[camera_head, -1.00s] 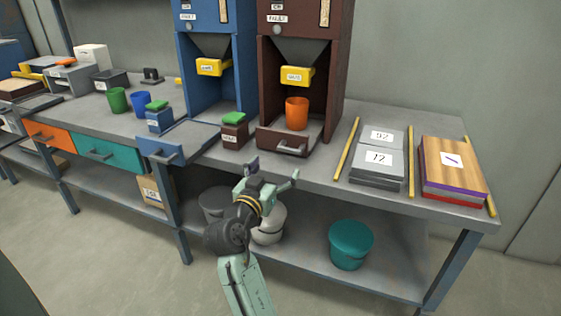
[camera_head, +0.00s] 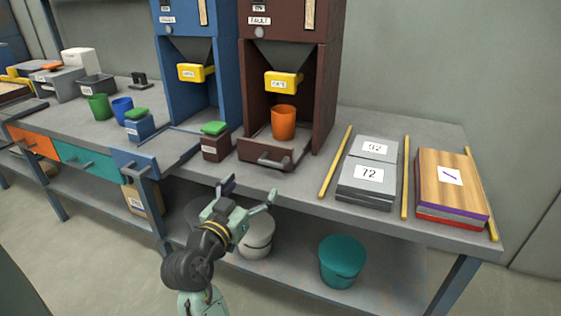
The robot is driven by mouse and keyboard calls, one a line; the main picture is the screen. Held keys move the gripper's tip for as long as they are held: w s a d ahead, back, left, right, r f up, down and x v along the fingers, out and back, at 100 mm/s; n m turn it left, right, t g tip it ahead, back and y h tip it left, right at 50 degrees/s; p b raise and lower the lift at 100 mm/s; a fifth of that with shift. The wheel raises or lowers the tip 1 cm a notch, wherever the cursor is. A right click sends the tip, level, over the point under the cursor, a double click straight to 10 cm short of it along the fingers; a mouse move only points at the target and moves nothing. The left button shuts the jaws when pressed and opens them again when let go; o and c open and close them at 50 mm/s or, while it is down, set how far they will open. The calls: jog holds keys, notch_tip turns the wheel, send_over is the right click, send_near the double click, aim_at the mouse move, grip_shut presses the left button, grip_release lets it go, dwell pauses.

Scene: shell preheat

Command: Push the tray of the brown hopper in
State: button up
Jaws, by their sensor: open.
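The brown hopper (camera_head: 326,95) stands on the bench at the centre right, with a yellow gate (camera_head: 283,84) under its funnel. Its tray (camera_head: 246,151) juts out at the bottom front toward the bench edge, with a grey handle (camera_head: 272,162) on its front. An orange cup (camera_head: 284,123) stands in the hopper's bay, on or just behind the tray. My gripper (camera_head: 249,193) is open and empty, in front of the bench edge, below and to the left of the tray handle. It is apart from the tray. The fingers point up toward the bench.
A small brown box with a green lid (camera_head: 215,147) stands just left of the tray. The blue hopper (camera_head: 183,95) with its own pulled-out tray is further left. Grey weights (camera_head: 367,182) and a yellow bar (camera_head: 335,163) lie to the right. Buckets sit on the shelf below.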

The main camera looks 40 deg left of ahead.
aim_at(271, 164)
jog(key=p+x, duration=0.2)
jog(key=x, duration=0.8)
jog(key=shift+w+d, duration=0.1)
jog(key=shift+w, duration=0.2)
jog(key=c, duration=1.7)
jog(key=x, duration=0.4)
jog(key=shift+w+r+b, duration=0.1)
jog(key=shift+w+b, duration=0.1)
jog(key=shift+b, duration=0.2)
jog(key=o, duration=1.7)
